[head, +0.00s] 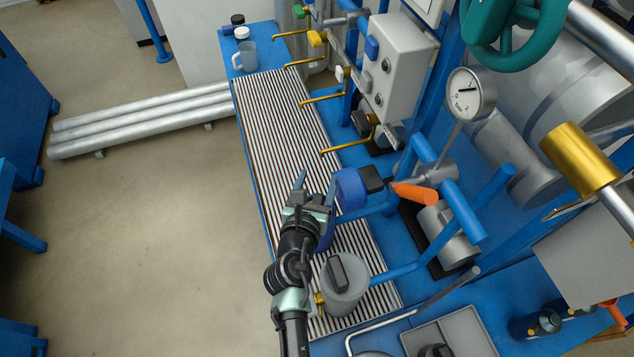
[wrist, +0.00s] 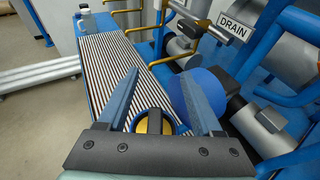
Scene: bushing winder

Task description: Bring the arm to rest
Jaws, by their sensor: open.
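My gripper (head: 317,182) is open above the slatted bench strip (head: 290,140), in the lower middle of the head view. In the wrist view the two blue-grey fingers of my gripper (wrist: 161,78) stand wide apart with nothing clasped between their tips. A round blue part (head: 350,188) on a dark fitting sits just right of the fingers; it also shows beside the right finger in the wrist view (wrist: 207,92). Whether they touch, I cannot tell. A gold disc in a dark blue ring (wrist: 154,122) shows low between the fingers, partly hidden by my gripper.
A grey lidded pot (head: 345,287) stands close to my wrist. An orange-handled valve (head: 415,194), blue pipes and a pressure gauge (head: 471,94) crowd the right. Brass spouts (head: 345,147) overhang the slats. Open floor (head: 150,220) lies left, with silver pipes (head: 140,120) behind.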

